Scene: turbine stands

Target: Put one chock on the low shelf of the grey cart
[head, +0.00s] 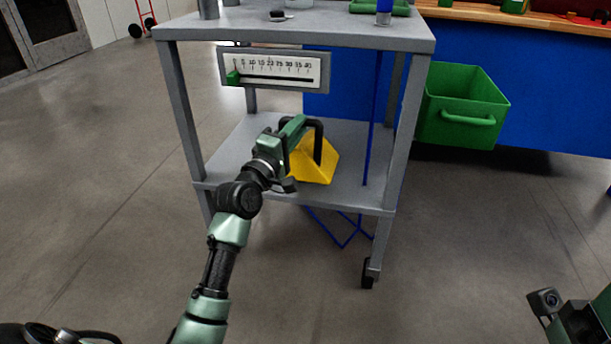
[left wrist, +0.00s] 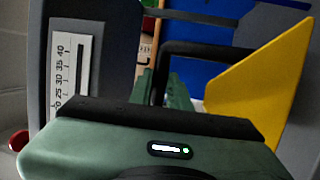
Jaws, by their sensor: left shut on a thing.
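The grey cart (head: 420,36) stands in front of me with a low shelf (head: 345,195). A yellow chock (head: 316,165) with a black handle is at the low shelf, between the cart's legs. I cannot tell whether its base touches the shelf or hangs just above it. My left gripper (head: 304,128) reaches in under the top and is shut on the chock's handle. The chock's yellow side also shows in the left wrist view (left wrist: 262,85). Part of my right arm's end shows at the lower right of the head view; its fingers cannot be made out.
A scale plate (head: 275,70) with a green slider hangs under the cart's top, close above my left arm. A green bin (head: 462,105) is at the right, on a blue workbench front (head: 560,110). The low shelf is bare around the chock. The floor in front is clear.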

